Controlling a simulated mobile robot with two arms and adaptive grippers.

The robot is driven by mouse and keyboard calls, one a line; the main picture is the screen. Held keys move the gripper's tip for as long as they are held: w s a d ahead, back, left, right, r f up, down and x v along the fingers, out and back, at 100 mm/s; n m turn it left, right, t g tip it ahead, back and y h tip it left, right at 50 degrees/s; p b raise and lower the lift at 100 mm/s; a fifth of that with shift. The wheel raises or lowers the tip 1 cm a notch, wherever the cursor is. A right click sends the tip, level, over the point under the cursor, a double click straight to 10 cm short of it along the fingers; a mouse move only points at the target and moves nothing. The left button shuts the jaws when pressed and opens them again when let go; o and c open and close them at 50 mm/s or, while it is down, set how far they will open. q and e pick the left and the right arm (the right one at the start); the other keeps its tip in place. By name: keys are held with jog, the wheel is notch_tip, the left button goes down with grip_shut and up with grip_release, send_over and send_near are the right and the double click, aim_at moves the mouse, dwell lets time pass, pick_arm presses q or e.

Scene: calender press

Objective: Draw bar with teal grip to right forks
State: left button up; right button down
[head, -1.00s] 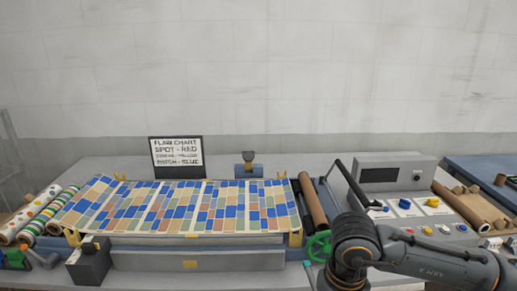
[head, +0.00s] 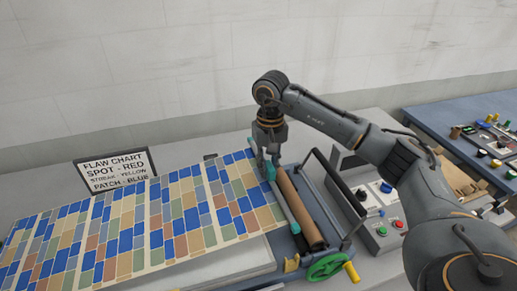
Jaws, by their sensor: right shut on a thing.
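The bar (head: 285,200) is a slim grey-teal rod along the right end of the patterned sheet, with a teal grip (head: 270,171) at its far end. My right gripper (head: 266,157) reaches down from above and is shut on the bar at the teal grip; its fingertips partly hide it. A yellow right fork (head: 291,264) shows at the near right corner of the press bed. The far right fork is hidden behind the gripper or too small to make out. My left gripper is not in view.
A brown roller (head: 302,208) lies just right of the bar, inside a black bail handle (head: 337,190). A green handwheel (head: 327,267) is at the near end. A flaw chart sign (head: 115,172) stands behind the sheet (head: 160,215). A button console (head: 383,220) is at right.

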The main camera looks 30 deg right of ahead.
jog(key=shift+s, duration=0.35)
jog(key=shift+s+f+b, duration=0.25)
jog(key=shift+b, duration=0.1)
jog(key=shift+s+f, duration=0.1)
jog(key=shift+f, duration=0.2)
pick_arm(q)
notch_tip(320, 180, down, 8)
jog(key=b, duration=0.8)
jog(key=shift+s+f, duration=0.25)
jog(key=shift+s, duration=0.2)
pick_arm(e)
jog(key=shift+w+f, duration=0.15)
jog(key=shift+f, duration=2.75)
jog(key=shift+w+f, duration=0.15)
jog(key=shift+f, duration=2.7)
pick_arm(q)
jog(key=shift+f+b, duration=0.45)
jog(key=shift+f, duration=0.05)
pick_arm(e)
jog(key=shift+f, duration=0.5)
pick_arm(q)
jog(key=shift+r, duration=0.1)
pick_arm(e)
jog(key=c, duration=1.2)
grip_release()
jog(key=shift+r, duration=0.1)
